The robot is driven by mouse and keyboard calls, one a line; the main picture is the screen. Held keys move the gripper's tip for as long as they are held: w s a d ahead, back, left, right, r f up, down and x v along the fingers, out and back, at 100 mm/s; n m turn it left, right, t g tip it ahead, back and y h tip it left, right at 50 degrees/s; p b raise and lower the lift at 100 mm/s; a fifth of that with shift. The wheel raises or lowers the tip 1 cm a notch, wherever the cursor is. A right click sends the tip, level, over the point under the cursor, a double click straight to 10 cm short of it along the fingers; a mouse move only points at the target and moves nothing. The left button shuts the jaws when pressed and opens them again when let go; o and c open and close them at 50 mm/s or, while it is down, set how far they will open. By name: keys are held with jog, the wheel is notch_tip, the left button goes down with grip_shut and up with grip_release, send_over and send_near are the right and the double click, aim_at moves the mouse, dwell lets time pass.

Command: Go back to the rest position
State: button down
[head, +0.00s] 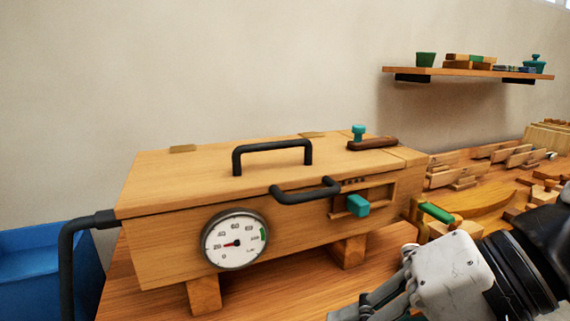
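My gripper (372,308) is at the bottom right, in front of the wooden box and low over the bench. Its fingers point left and are partly cut off by the lower edge, so I cannot tell whether they are open or shut. The wooden box (165,245) has black handles, a round gauge (235,240) and a teal knob (357,205) on its front. Its lid (200,180) looks closed. My gripper appears apart from the box.
A blue bin (45,262) stands at the left. A green-handled tool (436,212) and several wooden pieces (465,175) crowd the bench at the right. A wall shelf (460,72) holds small pots and blocks. The wall above the box is clear.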

jog(key=s+d+f+n+g+h, duration=0.1)
jog(key=s+d+f+h, duration=0.3)
jog(key=d, duration=0.3)
jog(key=s+d+f+n+g+h, duration=0.1)
jog(key=s+d+n+h, duration=0.1)
jog(key=s+d+h, duration=0.35)
notch_tip(320, 180, up, 20)
jog(key=w+t+p, duration=0.2)
jog(key=t+p, duration=0.1)
jog(key=p, duration=1.5)
jog(key=shift+d+t+p, duration=0.15)
jog(key=shift+t+p, duration=0.15)
jog(key=shift+p, duration=0.05)
jog(key=shift+f, duration=0.15)
